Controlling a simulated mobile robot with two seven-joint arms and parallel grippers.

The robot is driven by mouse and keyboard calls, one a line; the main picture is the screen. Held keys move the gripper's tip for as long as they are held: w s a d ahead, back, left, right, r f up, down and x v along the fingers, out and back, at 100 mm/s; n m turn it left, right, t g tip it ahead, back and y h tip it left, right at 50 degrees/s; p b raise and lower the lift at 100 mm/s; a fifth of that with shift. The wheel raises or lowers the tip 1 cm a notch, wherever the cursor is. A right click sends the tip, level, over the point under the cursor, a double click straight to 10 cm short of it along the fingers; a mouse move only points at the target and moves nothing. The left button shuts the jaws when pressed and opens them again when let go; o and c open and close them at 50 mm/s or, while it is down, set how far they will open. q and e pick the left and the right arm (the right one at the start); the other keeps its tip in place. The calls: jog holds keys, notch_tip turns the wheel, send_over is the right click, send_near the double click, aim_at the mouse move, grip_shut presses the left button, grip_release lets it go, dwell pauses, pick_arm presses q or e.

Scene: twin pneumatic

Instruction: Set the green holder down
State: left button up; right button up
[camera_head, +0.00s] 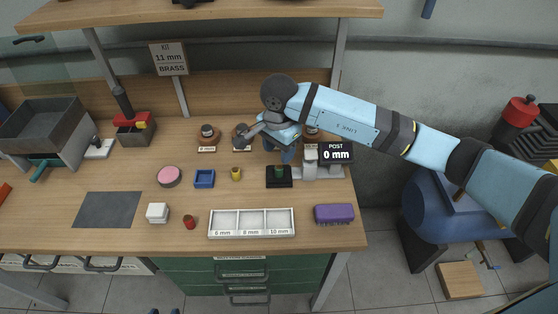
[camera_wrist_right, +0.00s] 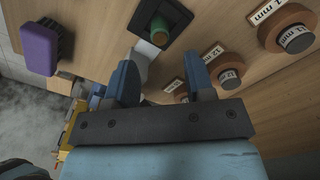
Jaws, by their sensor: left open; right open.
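A small green cylindrical piece, which I take to be the green holder (camera_head: 279,170), stands upright in a black square base (camera_head: 287,183) on the workbench. It also shows in the right wrist view (camera_wrist_right: 158,30), beyond the fingertips. My right gripper (camera_head: 280,152) is open and empty above the bench, behind the green piece and apart from it. Its two blue fingers stand wide apart in the right wrist view (camera_wrist_right: 162,78).
A grey post gauge (camera_head: 310,168) with a "0 mm" display (camera_head: 337,153) stands right of the base. A purple brush (camera_head: 334,213) and a white sorting tray (camera_head: 252,236) lie in front. A blue tray (camera_head: 204,179) and yellow piece (camera_head: 236,174) are to the left.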

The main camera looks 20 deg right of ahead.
aim_at(279, 166)
notch_tip(279, 166, up, 7)
jog(key=shift+f, duration=0.2)
jog(key=shift+f, duration=0.1)
dwell(0.4)
